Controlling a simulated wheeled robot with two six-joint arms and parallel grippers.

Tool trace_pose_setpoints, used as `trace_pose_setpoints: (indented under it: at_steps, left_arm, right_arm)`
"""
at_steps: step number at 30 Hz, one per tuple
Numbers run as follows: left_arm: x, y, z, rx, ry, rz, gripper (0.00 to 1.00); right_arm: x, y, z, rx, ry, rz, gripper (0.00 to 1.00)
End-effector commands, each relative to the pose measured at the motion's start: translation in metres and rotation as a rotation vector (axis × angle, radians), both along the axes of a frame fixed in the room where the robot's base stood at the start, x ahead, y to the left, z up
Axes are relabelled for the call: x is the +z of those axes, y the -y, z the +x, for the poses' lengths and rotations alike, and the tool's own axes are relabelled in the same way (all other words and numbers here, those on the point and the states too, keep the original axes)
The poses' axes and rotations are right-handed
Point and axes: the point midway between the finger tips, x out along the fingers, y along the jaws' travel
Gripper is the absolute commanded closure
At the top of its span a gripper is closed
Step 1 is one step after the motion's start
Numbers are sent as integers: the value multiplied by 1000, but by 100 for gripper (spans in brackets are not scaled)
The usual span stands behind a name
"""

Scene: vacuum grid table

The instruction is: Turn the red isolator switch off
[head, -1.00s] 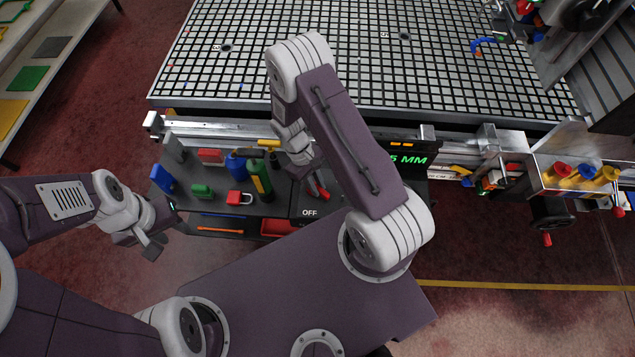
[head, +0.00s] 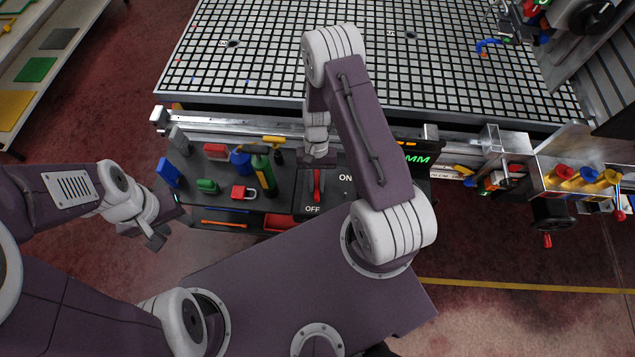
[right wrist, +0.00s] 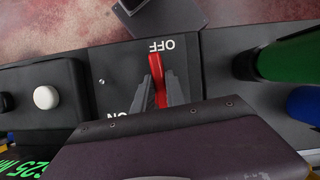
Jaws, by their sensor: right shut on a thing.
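The red isolator switch (head: 317,187) is on a dark panel between the OFF and ON labels. Its handle lies almost straight toward OFF in the head view. In the right wrist view the red handle (right wrist: 156,66) has its free end close to the OFF lettering. My right gripper (right wrist: 160,92) is shut on the handle, one finger on each side, covering its inner part. In the head view my right arm hides part of the panel beside ON. My left gripper (head: 154,237) hangs over the floor at the left, away from the switch; its jaw opening is unclear.
Left of the switch, the dark shelf holds a red padlock (head: 243,192), a green bottle (head: 263,173), a blue item (head: 240,162) and several blocks. The grid table (head: 290,60) stands behind. Yellow and red cups (head: 585,175) are at the right.

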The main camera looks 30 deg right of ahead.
Motion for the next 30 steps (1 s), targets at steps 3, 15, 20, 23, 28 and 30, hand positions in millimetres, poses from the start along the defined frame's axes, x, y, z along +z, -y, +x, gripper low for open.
trace_pose_setpoints:
  at_steps: [3,15,20,23,28,30]
  left_arm:
    - [1,0,0,0,0,0,64]
    - [1,0,0,0,0,0,64]
    - [1,0,0,0,0,0,64]
    - [1,0,0,0,0,0,64]
    - [1,0,0,0,0,0,64]
    - [1,0,0,0,0,0,64]
  right_arm:
    - [0,-1,1,-50,1,-1,100]
    - [0,-1,1,-117,2,-1,100]
    - [0,-1,1,-119,2,-1,100]
    - [0,-1,1,-119,2,-1,100]
    - [0,-1,1,-118,1,-1,62]
    - [0,-2,1,-118,1,-1,62]
